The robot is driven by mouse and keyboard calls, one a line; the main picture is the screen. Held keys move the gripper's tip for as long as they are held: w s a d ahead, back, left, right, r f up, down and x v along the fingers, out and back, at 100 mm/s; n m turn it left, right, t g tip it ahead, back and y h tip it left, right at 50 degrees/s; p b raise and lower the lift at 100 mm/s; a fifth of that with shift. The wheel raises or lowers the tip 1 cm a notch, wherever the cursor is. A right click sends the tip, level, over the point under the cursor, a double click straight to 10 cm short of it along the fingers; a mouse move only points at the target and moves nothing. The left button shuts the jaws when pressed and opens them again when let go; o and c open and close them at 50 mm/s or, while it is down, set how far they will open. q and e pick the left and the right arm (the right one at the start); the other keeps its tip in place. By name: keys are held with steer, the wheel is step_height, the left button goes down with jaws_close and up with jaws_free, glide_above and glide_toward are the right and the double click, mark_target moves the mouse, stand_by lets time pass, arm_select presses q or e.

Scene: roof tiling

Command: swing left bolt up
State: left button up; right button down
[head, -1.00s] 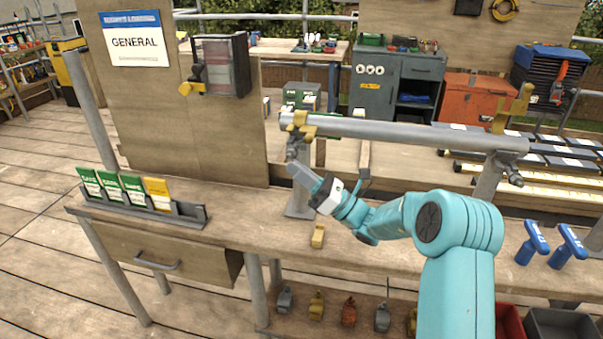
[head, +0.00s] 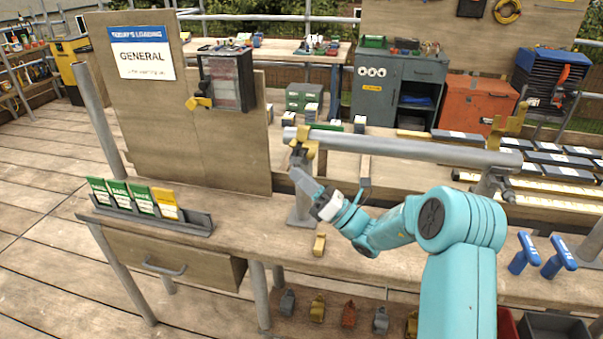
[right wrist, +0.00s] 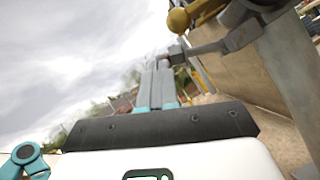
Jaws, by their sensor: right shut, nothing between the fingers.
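A grey rail (head: 400,148) lies across two posts above the bench. At its left end is a yellow clamp (head: 304,138), with the small grey left bolt (head: 298,158) just under it. My right gripper (head: 293,172) is shut and empty, its fingertips at the bolt from below. In the right wrist view the closed fingers (right wrist: 163,68) point toward the bolt (right wrist: 214,47), which sticks out sideways from the post beside a yellow knob (right wrist: 178,20). I cannot tell whether the tips touch it. My left gripper is out of view.
A second yellow clamp (head: 508,125) stands open at the rail's right end. A small yellow block (head: 319,244) lies on the bench below my gripper. A card rack (head: 150,215) stands at the left, and blue-handled tools (head: 540,256) stand at the right.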

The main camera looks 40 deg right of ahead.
steer(key=shift+w+d+r+m+h+p, duration=0.15)
steer(key=shift+r+m+h+p, duration=0.4)
steer(key=shift+r+m+p, duration=0.25)
steer(key=shift+w+d+r+m+h+p, duration=0.2)
steer(key=shift+r+m+h+p, duration=0.55)
steer(key=shift+p, duration=0.3)
steer(key=shift+w+d+r+m+h+p, duration=0.15)
steer(key=shift+r+m+h+p, duration=0.35)
steer(key=shift+m+p, duration=0.4)
steer(key=shift+r, duration=0.15)
